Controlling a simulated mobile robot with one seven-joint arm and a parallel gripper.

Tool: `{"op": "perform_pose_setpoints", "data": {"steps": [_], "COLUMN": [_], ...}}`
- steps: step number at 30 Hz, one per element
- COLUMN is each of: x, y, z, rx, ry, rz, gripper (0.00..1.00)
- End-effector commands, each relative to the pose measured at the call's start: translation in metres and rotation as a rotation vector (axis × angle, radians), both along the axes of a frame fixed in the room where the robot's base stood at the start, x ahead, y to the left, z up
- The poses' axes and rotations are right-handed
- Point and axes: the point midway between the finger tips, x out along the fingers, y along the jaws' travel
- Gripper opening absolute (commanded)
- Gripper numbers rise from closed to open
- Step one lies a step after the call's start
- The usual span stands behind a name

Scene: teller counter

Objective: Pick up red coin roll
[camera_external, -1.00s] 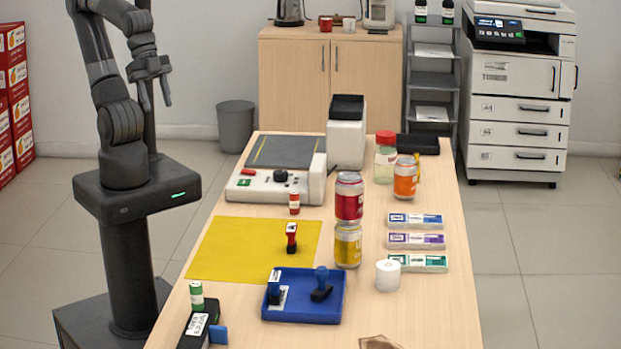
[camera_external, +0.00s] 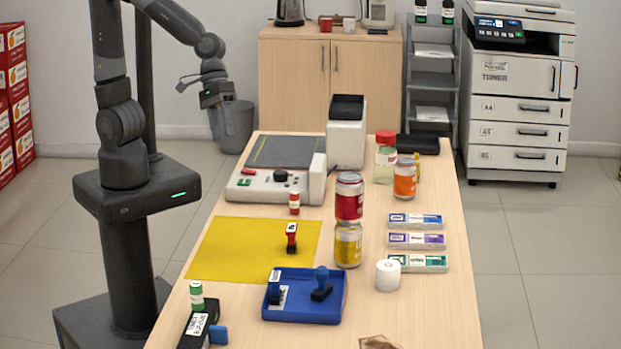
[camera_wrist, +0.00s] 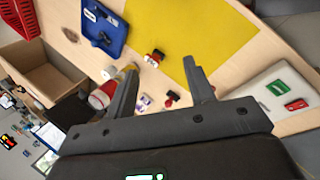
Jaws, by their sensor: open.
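The red coin roll (camera_external: 294,203) is a small red cylinder with a white band. It stands upright on the counter between the yellow mat (camera_external: 225,255) and the grey-topped machine (camera_external: 250,188). My gripper (camera_external: 198,108) is open and empty, raised well above the counter's far left side and away from the roll. Its two spread fingers also show in the wrist view (camera_wrist: 160,70).
A red-and-black stamp (camera_external: 291,238) stands on the mat near the roll. A blue tray (camera_external: 338,305) with stamps and a green roll (camera_external: 197,296) are nearer the front. The mat's left part is clear.

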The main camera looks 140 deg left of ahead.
Motion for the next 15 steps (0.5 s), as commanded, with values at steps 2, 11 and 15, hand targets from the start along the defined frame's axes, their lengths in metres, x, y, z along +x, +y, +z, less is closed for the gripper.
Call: {"op": "perform_pose_setpoints", "data": {"steps": [2,11,15], "x": [0.007,-0.001,-0.018], "y": [0.032,0.150,0.192], "z": [-0.020,-0.098,-0.131], "rx": [-0.091,-0.396,-0.491], "ry": [0.029,0.094,0.106], "rz": [0.213,1.021,1.319], "gripper": [0.49,0.49,0.49]}}
